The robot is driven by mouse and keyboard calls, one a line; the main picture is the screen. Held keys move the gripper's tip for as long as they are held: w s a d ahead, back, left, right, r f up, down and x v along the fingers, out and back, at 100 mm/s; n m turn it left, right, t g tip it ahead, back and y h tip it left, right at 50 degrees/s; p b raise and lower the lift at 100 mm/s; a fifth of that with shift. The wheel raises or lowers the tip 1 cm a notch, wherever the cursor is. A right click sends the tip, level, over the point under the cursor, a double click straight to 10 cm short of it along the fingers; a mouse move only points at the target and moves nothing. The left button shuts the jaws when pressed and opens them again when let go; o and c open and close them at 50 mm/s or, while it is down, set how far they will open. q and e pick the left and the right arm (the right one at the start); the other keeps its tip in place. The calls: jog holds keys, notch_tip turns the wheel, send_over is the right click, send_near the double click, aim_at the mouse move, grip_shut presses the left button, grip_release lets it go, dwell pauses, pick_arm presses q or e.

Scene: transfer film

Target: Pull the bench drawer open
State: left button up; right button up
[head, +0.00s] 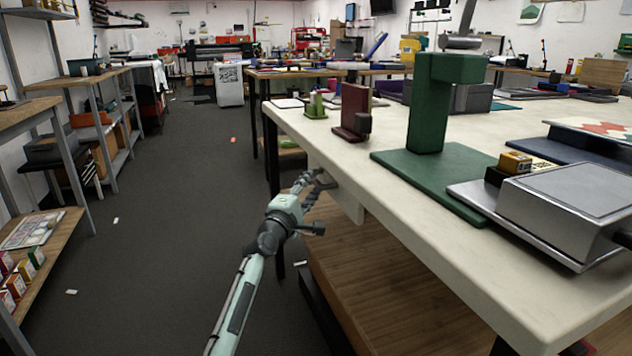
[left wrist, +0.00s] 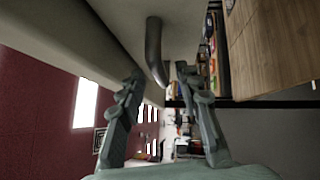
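The bench drawer shows a pale front (head: 345,198) under the edge of the white bench top, and it looks shut against the bench. Its dark, curved handle (head: 325,181) sticks out toward the aisle, partly hidden by my fingers. In the left wrist view the handle (left wrist: 155,50) is a grey bar that comes down between my fingertips. My left gripper (head: 312,186) is at the handle. In the left wrist view its two fingers (left wrist: 160,75) are apart on either side of the bar, with a gap to the left finger. My right gripper is not in view.
The white bench top (head: 400,195) carries a green stand (head: 435,110), a dark red holder (head: 355,112) and a metal box (head: 565,205). A wooden lower shelf (head: 400,270) lies beneath. The grey aisle floor (head: 170,220) to the left is mostly clear, with shelving (head: 60,110) beyond it.

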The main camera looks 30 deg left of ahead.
pick_arm(q)
jog(key=shift+w+a+r, duration=0.1)
jog(key=shift+w+r, duration=0.1)
jog(key=shift+w, duration=1.15)
grip_shut()
